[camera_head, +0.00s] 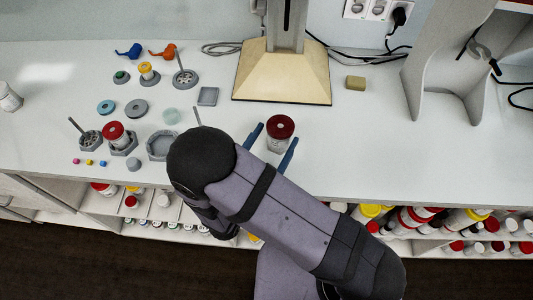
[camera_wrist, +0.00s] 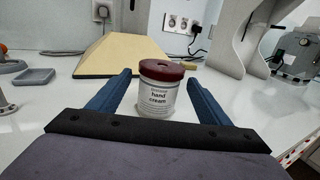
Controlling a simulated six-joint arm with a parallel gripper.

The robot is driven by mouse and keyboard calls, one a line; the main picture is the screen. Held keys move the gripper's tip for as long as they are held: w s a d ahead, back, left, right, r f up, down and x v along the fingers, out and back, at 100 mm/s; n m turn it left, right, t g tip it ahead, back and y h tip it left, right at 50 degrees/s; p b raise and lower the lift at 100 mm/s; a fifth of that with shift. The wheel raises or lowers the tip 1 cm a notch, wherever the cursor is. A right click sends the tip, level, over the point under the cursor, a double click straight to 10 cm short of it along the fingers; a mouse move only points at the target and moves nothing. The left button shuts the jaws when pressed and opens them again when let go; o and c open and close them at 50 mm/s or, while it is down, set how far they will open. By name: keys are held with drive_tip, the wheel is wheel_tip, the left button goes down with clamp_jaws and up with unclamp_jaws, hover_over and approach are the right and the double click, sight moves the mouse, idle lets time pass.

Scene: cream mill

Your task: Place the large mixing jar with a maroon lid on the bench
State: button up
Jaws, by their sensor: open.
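A large white jar with a maroon lid (camera_head: 280,127) stands upright on the white bench (camera_head: 350,150). In the wrist view the jar (camera_wrist: 157,98) shows a label reading "hand cream". My gripper (camera_head: 273,138) is open, with its two blue fingers on either side of the jar. In the wrist view the gripper (camera_wrist: 150,85) shows gaps between each finger and the jar. The fingers look apart from the jar. A second jar with a red lid (camera_head: 116,134) sits in a grey holder on the left of the bench.
A beige-based stand (camera_head: 283,75) is behind the jar, with a small yellow block (camera_head: 355,83) to its right. A grey frame (camera_head: 440,60) stands at the right. Small parts and holders, including an empty hexagonal holder (camera_head: 161,145), cover the left. Shelves of jars lie below the bench front.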

sight(285, 123)
drive_tip(key=shift+o, duration=0.4)
drive_tip(key=shift+b+v, duration=0.45)
drive_tip(key=shift+v, duration=1.85)
drive_tip(key=b+x, duration=0.1)
drive_tip(key=x, duration=0.1)
drive_tip(key=f+b+x, duration=0.1)
drive_tip(key=b+x, duration=0.1)
drive_tip(key=shift+w+d, duration=0.15)
drive_tip(key=shift+w+d+r, duration=0.25)
drive_tip(key=shift+w+r, duration=0.1)
drive_tip(key=shift+w, duration=0.2)
drive_tip(key=shift+w+d, duration=0.25)
drive_tip(key=shift+w, duration=0.4)
drive_tip(key=shift+p+x, duration=1.45)
drive_tip(key=shift+x, duration=0.7)
drive_tip(key=shift+w+d, duration=0.15)
drive_tip(key=shift+w, duration=0.25)
drive_tip(key=c, duration=1.7)
drive_tip(key=shift+o, duration=0.2)
